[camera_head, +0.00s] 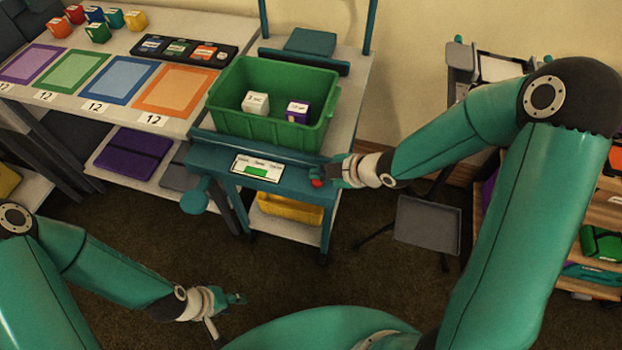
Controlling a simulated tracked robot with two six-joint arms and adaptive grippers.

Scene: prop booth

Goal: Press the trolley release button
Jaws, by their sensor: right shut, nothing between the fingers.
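The red release button (317,183) is on the front rail of the teal trolley (225,158), at its right end. My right gripper (328,177) is shut and empty, with its fingertips at the button, partly covering it. I cannot tell whether they touch it or whether it is pressed in. A panel with a green bar (257,168) is on the trolley front, left of the button. My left gripper (238,298) hangs low over the floor, away from the trolley; its finger opening is unclear.
A green crate (230,117) on the trolley holds a white cube (255,103) and a purple cube (298,111). A table with coloured mats (172,90) stands left. A grey stool-like seat (427,224) and a wooden shelf (601,246) are right. A yellow tray (290,208) sits below.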

